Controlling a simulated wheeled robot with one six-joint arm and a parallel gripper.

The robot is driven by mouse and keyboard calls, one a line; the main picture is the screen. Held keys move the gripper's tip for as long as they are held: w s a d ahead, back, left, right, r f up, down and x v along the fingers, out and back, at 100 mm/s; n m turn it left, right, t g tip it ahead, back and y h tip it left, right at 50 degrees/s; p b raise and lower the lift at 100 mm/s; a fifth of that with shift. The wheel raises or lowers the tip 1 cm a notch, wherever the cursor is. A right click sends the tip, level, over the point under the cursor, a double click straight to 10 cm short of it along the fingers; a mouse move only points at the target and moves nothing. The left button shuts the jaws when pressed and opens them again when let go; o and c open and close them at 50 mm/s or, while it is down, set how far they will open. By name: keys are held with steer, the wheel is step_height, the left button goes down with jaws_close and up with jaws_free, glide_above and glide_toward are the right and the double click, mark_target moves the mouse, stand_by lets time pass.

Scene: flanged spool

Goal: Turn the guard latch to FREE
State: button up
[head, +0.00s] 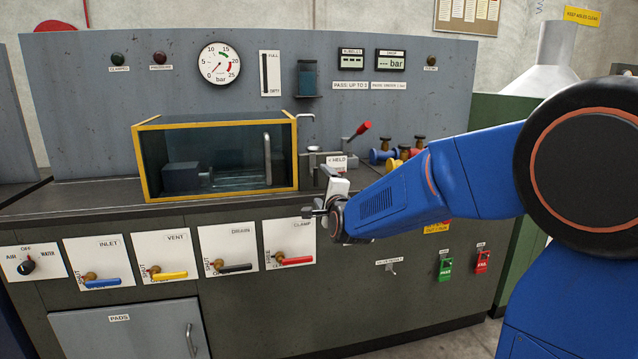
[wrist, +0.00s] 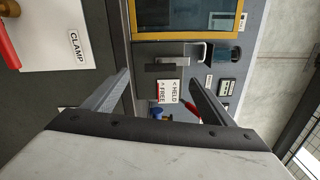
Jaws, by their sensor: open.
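The guard latch (wrist: 165,68) is a dark grey bar on a lighter grey mount, beside the yellow-framed guard box (wrist: 242,22). In the wrist view the bar lies crosswise, just above a white sign (wrist: 167,92) marked HELD and FREE with arrows. The sign (head: 337,163) also shows in the head view, to the right of the box (head: 146,160); my gripper and arm partly hide this area. My gripper (head: 317,208) is open and empty in front of the bench. In the wrist view its fingers (wrist: 160,79) stand apart on either side of the latch, with no contact visible.
A red-handled lever (head: 363,128) rises behind the latch area. Several coloured fittings (head: 385,155) stand to its right on the bench. Lever valves, including the red CLAMP lever (head: 297,260), line the front panel below. Open floor lies in front.

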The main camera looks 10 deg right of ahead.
steer(key=s, duration=0.8)
steer(key=shift+s, duration=0.4)
steer(key=s+d+f+n+g, duration=0.2)
steer(key=s+f+n+g, duration=0.2)
steer(key=s, duration=0.8)
steer(key=s+d+f+n+g, duration=0.2)
steer(key=s+f+n+g, duration=0.2)
steer(key=s+n, duration=0.5)
steer(key=s+d+f+n+g, duration=0.2)
steer(key=s+f+n+g, duration=0.3)
steer(key=s, duration=1.2)
step_height(320, 180, down, 3)
steer(key=shift+s+d+r+n, duration=0.15)
steer(key=shift+s+n, duration=0.1)
steer(key=shift+n, duration=0.75)
